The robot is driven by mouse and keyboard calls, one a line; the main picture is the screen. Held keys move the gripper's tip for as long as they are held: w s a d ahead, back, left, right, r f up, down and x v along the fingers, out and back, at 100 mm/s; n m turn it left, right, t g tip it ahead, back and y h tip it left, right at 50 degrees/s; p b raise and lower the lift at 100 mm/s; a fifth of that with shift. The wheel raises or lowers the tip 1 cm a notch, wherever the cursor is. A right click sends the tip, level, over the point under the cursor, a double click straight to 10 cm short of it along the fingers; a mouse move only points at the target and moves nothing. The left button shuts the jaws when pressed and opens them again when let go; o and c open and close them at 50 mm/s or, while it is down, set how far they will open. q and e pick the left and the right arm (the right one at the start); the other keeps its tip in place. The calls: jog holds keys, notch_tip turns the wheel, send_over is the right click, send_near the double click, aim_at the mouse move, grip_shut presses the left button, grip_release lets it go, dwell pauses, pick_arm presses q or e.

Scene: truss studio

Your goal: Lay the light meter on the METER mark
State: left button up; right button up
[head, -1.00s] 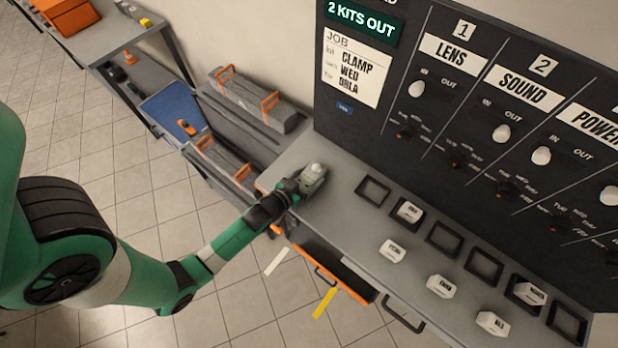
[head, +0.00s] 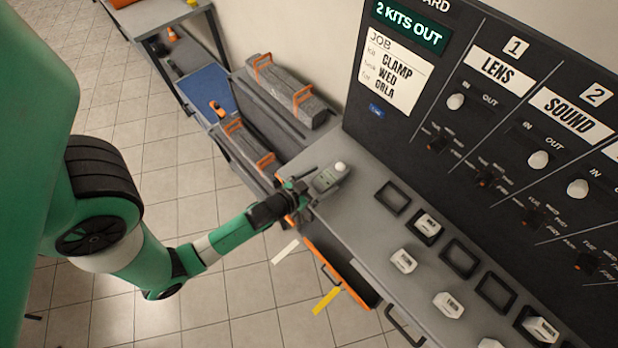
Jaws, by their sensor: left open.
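The light meter (head: 326,180) is a small grey device with a white dome at its far end. It lies at the left end of the grey counter (head: 345,215). My left gripper (head: 308,189) is open at the meter's near end, with its fingers close beside it. I cannot tell whether they touch it. No METER lettering is readable; any mark under or beside the meter is hidden or too small to see. My right gripper is out of view.
Black square frames (head: 393,198) and white labelled blocks (head: 403,261) cover the counter to the right. A dark board (head: 470,130) with knobs rises behind. An open orange-edged drawer (head: 345,275) juts out in front. Grey cases (head: 285,92) stand at the left.

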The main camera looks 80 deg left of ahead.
pick_arm(q)
jog(key=v, duration=0.7)
jog(key=shift+b, duration=0.35)
jog(key=shift+d, duration=0.1)
jog(key=w+d+r+m+t, duration=0.1)
jog(key=w+r+t, duration=0.2)
jog(key=w+r, duration=0.6)
jog(key=w+d+r+t+h, duration=0.15)
jog(key=w+r, duration=0.35)
jog(key=r, duration=0.7)
jog(key=w+d+r+m+t+y, duration=0.1)
jog(key=w+r+t, duration=0.4)
jog(key=r, duration=0.6)
jog(key=s+d+r+m+t+h, duration=0.1)
jog(key=d+r, duration=0.3)
jog(key=r, duration=0.6)
jog(key=s+d+r+m+t+h, duration=0.2)
jog(key=d+r+t+h, duration=0.1)
jog(key=r, duration=0.8)
jog(key=s+d+r+m+t+h, duration=0.1)
jog(key=d+r+h, duration=0.3)
jog(key=r, duration=0.6)
jog(key=shift+s+d+r+m+t, duration=0.3)
jog(key=shift+s+d+r+t, duration=0.15)
jog(key=shift+d+t, duration=0.1)
